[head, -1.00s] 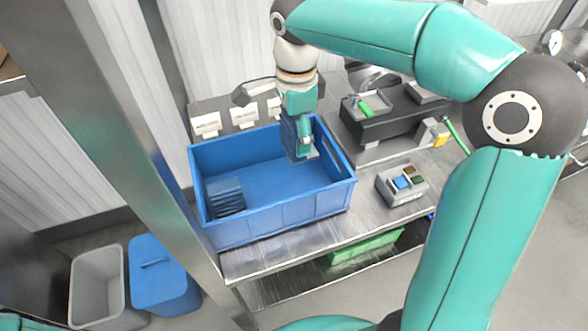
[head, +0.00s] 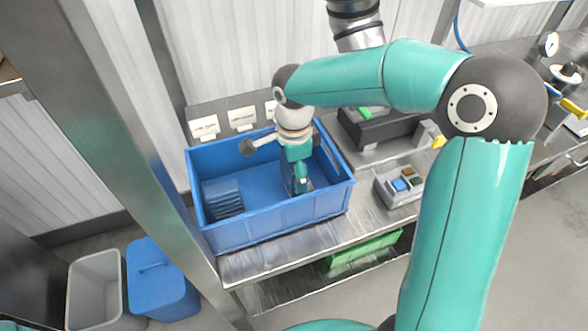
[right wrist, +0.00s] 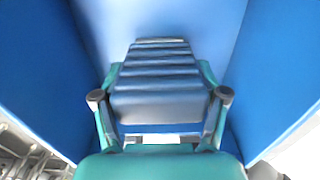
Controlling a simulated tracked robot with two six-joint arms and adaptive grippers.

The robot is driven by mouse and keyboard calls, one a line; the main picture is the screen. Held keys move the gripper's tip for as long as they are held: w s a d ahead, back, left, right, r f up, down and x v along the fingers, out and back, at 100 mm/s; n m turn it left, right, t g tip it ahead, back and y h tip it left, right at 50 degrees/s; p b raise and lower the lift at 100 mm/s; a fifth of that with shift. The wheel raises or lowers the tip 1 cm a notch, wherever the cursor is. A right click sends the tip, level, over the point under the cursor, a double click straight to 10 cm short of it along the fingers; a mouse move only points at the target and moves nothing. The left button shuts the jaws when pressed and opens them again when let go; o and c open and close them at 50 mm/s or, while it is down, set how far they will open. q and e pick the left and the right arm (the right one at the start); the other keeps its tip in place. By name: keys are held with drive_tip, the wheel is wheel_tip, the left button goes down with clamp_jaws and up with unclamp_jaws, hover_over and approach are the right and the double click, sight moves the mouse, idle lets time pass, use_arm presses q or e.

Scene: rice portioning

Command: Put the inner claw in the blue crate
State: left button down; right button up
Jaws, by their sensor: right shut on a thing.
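The blue crate (head: 272,233) stands open on the metal table. My right gripper (head: 299,188) points down inside it, towards its right half. It is shut on a dark blue ribbed piece, the inner claw (right wrist: 158,75), which sits between the two fingers in the right wrist view. The crate's blue walls rise on both sides of it there. In the head view the gripper mostly hides this piece, and I cannot tell whether it touches the crate floor. Another dark blue ribbed piece (head: 223,198) lies in the crate's left part. My left gripper is not in view.
White label cards (head: 205,127) stand behind the crate. A grey button box (head: 398,186) is right of it, with a dark machine (head: 385,127) behind. A green crate (head: 362,249) is on the shelf below. A grey bin (head: 95,290) and a blue bin (head: 160,280) stand on the floor.

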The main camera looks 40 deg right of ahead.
drive_tip(key=o, duration=1.8)
drive_tip(key=shift+c, duration=0.2)
wheel_tip(320, 180, up, 12)
drive_tip(key=shift+r+p, duration=0.1)
drive_tip(key=shift+p, duration=0.2)
drive_tip(key=shift+s, duration=0.1)
